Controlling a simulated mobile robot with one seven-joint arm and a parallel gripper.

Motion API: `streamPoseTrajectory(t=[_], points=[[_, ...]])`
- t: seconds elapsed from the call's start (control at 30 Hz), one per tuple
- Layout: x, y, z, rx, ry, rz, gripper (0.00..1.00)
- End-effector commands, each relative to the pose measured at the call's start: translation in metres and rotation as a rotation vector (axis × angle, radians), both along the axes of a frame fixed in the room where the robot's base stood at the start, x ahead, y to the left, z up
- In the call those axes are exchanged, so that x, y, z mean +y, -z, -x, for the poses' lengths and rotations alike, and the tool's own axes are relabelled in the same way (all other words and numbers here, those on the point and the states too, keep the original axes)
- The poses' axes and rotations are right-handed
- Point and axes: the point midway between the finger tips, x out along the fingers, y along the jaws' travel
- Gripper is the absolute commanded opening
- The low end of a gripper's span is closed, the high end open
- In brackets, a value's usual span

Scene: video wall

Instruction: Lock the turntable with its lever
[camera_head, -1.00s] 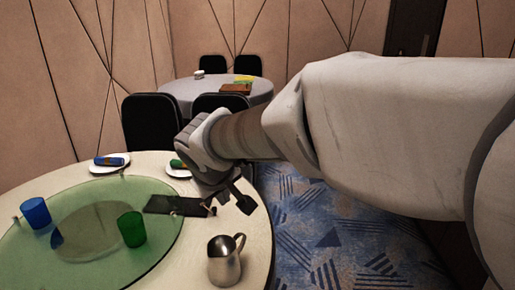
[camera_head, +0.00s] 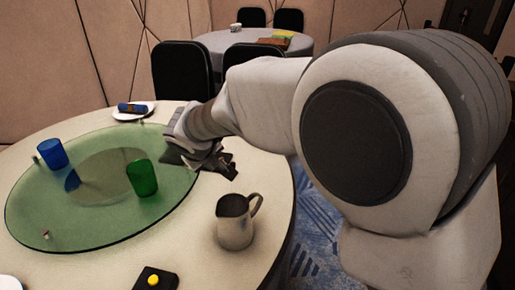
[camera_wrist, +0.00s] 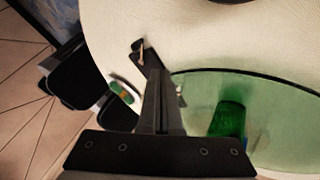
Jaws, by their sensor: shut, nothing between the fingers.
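The turntable (camera_head: 95,215) is a round green glass disc on the cream table. It also shows in the wrist view (camera_wrist: 280,115). A black plate (camera_wrist: 147,57) with a small tan lever (camera_wrist: 140,54) lies beside the disc's edge in the wrist view. My gripper (camera_head: 228,170) is shut and empty, low over the table at the right of the disc. In the wrist view my gripper (camera_wrist: 160,78) points toward the plate. I cannot tell whether it touches the plate or lever.
A blue cup (camera_head: 52,154) and a green cup (camera_head: 142,178) stand on the disc. A metal pitcher (camera_head: 234,226) stands in front of my gripper. A black box with a yellow button (camera_head: 153,280) is at the near edge. A plate (camera_head: 147,106) and black chair (camera_head: 183,78) are behind.

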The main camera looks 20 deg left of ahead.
Motion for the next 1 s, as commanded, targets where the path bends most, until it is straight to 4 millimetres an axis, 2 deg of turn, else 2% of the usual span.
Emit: streamPoseTrajectory(t=[0.47,0.63,1.0], points=[[0.003,0.005,-0.001,-0.001,-0.004,0.000,0.00],[0.006,0.024,-0.013,0.000,-0.003,0.001,0.00],[0.021,0.088,-0.058,0.000,-0.003,0.001,0.00]])
